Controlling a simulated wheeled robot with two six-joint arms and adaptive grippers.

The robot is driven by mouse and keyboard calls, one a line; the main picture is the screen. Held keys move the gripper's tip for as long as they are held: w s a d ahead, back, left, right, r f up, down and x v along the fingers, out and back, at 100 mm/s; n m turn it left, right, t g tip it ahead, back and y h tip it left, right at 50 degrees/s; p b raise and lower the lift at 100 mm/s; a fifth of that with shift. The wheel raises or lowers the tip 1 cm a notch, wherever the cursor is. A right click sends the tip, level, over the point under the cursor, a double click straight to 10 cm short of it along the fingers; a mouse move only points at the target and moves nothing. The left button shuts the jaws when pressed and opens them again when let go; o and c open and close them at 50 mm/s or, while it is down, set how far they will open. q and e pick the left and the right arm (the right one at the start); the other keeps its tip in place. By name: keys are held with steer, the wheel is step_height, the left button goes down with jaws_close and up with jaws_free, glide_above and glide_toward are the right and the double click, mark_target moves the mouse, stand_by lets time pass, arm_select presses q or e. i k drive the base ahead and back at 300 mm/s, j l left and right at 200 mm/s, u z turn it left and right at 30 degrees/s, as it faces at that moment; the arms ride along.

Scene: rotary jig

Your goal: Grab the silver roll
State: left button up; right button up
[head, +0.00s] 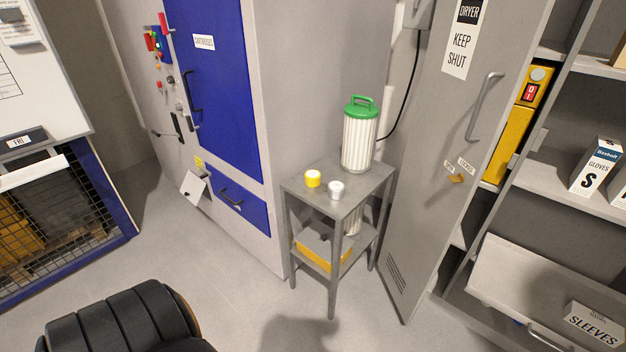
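A small silver-white roll (336,190) sits on the top of a grey metal stand (359,185), near its front edge. A yellow roll (313,178) stands just to its left, with a small gap between them. A white ribbed canister with a green handled lid (360,137) stands behind them on the same top. Neither of my grippers shows in the head view.
A grey cabinet with a blue door (215,80) stands behind and left of the stand. An open grey locker door (433,150) is close on the right. A black padded seat (125,322) is at the lower left.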

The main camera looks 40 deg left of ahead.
mark_target(335, 189)
steer(key=i+j, duration=0.1)
steer(key=j, duration=0.3)
steer(key=i+j, duration=0.15)
steer(key=j, duration=0.3)
steer(key=i+j, duration=0.1)
steer(key=j, duration=0.3)
steer(key=i+j, duration=0.1)
steer(key=j, duration=0.35)
steer(key=i+j, duration=0.1)
steer(key=j, duration=0.3)
steer(key=i+j, duration=0.15)
steer(key=j, duration=0.3)
steer(key=i+j, duration=0.1)
steer(key=j, duration=0.3)
steer(key=i+j, duration=0.1)
steer(key=j, duration=0.35)
steer(key=l+z, duration=0.05)
